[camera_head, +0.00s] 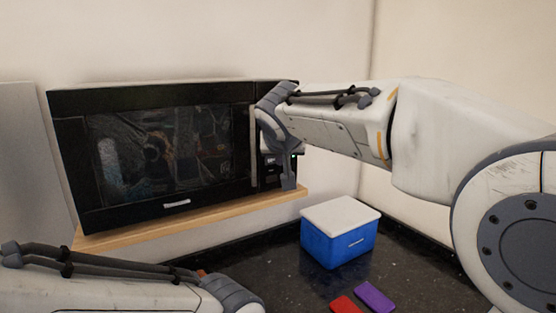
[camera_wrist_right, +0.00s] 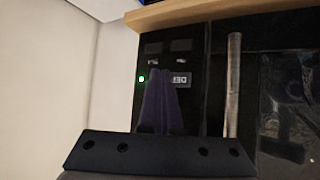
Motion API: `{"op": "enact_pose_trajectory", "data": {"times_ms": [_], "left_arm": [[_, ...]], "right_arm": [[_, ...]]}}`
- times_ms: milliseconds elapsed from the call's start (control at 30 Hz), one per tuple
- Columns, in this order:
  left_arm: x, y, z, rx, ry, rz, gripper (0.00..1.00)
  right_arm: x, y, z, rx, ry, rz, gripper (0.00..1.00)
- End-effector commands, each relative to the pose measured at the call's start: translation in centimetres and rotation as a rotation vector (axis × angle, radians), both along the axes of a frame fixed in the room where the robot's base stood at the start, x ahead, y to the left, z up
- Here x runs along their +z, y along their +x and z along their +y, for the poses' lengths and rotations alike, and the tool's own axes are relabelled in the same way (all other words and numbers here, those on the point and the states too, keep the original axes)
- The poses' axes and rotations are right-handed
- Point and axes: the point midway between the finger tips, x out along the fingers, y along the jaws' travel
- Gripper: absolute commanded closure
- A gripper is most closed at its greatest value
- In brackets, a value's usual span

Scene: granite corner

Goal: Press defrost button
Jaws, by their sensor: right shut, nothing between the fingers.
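The black microwave (camera_head: 170,150) stands on a wooden shelf, its door closed, with its control panel at the right end. My right gripper (camera_head: 288,184) is in front of that panel, pointing down, and hides part of it. In the right wrist view, where the microwave appears upside down, the shut, empty fingers (camera_wrist_right: 160,74) lie over the panel.
The wooden shelf (camera_head: 200,212) runs under the microwave. The vertical door handle (camera_wrist_right: 233,85) is beside the panel, and a green light (camera_wrist_right: 141,79) glows on its other side. A blue box with a white lid (camera_head: 338,245), a red block (camera_head: 345,304) and a purple block (camera_head: 374,296) lie on the dark counter.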

Motion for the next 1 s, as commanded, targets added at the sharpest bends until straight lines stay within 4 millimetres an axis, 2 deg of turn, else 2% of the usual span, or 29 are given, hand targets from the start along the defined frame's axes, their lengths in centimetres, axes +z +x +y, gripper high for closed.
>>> {"op": "enact_pose_trajectory", "data": {"times_ms": [667,1000], "left_arm": [[0.0,0.0,0.0,0.0,0.0,0.0,0.55],[-1.1,0.0,0.0,0.0,0.0,0.0,0.55]], "right_arm": [[0.0,0.2,0.2,0.0,0.0,0.0,1.0],[-0.1,-0.7,-0.5,0.0,0.001,-0.001,1.0]]}}
